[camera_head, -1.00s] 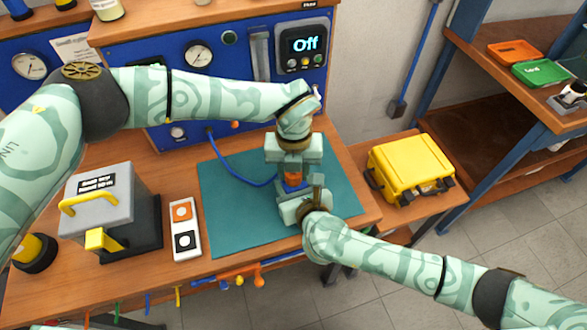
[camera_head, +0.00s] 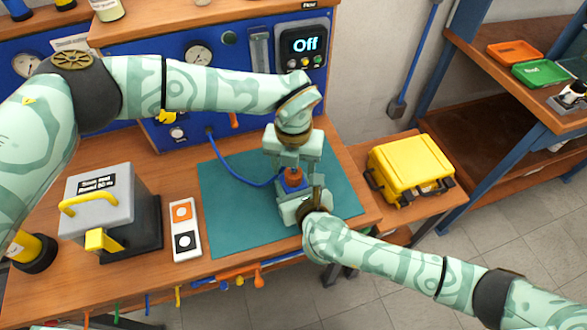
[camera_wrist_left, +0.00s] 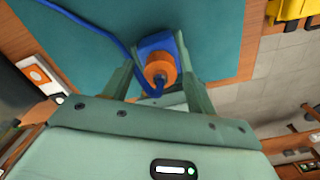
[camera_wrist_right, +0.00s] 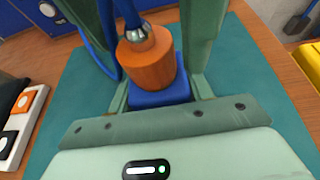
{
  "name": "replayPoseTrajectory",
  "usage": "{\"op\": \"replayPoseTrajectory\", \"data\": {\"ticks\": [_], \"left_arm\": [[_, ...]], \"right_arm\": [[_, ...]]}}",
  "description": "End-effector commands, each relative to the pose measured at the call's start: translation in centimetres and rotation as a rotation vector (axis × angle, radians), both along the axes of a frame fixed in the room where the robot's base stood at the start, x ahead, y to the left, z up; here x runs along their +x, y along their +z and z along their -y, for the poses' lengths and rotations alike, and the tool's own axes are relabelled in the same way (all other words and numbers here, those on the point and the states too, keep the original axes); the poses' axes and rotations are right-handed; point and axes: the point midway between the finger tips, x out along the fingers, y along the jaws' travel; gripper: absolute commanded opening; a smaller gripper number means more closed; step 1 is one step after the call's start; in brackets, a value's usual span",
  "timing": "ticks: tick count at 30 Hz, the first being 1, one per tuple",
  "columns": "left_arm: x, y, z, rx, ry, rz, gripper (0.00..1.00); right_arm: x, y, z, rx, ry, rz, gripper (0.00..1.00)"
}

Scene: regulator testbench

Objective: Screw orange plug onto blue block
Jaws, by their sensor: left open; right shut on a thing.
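The orange plug (camera_head: 293,176) sits upright on top of the blue block (camera_head: 291,187), above the teal mat. In the right wrist view the plug (camera_wrist_right: 147,60) has a metal fitting and a blue hose at its upper end, and the blue block (camera_wrist_right: 160,95) is below it. My right gripper (camera_head: 296,203) is shut on the blue block from the front. My left gripper (camera_head: 291,160) is open above the plug, pointing down, with its fingers apart on either side. The left wrist view shows the plug (camera_wrist_left: 160,69) between the fingers. The thread between plug and block is hidden.
A teal mat (camera_head: 228,215) covers the bench middle. A blue hose (camera_head: 232,170) runs from the panel towards the block. A two-button box (camera_head: 186,228) and a grey case (camera_head: 98,200) stand to the left. A yellow case (camera_head: 410,168) is at the right.

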Motion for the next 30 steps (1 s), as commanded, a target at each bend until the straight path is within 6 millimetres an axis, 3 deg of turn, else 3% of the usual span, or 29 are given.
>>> {"op": "replayPoseTrajectory", "data": {"ticks": [6, 13, 14, 16, 18, 22, 27, 30], "left_arm": [[0.0, 2.7, 0.0, -0.001, -0.001, 0.002, 0.57], [0.0, 2.8, 0.0, -0.001, -0.001, 0.0, 0.57], [0.0, 2.8, 0.0, -0.001, -0.001, 0.0, 0.53], [-0.2, 2.5, 0.0, -0.002, 0.001, -0.007, 0.53], [-0.6, 2.5, 0.7, -0.041, 0.01, -0.024, 0.53], [-0.5, 4.2, 1.3, -0.063, 0.273, -0.028, 0.53], [0.0, 6.0, 0.7, -0.036, 0.666, -0.01, 0.53], [0.1, 6.3, 0.2, -0.012, 0.812, 0.0, 0.53]], "right_arm": [[0.0, 0.0, 0.0, 0.001, 0.0, 0.0, 0.0], [0.0, 0.0, 0.0, 0.001, 0.0, 0.0, 0.0], [0.0, 0.0, 0.0, 0.001, 0.0, 0.0, 0.0], [0.0, 0.0, 0.0, 0.001, 0.0, 0.0, 0.0], [0.0, 0.0, 0.0, 0.001, 0.0, 0.0, 0.0], [0.0, 0.0, 0.0, 0.001, 0.0, 0.0, 0.0], [0.0, 0.0, 0.0, 0.001, 0.0, 0.0, 0.0], [0.0, 0.0, 0.0, 0.001, 0.0, 0.0, 0.0]]}}
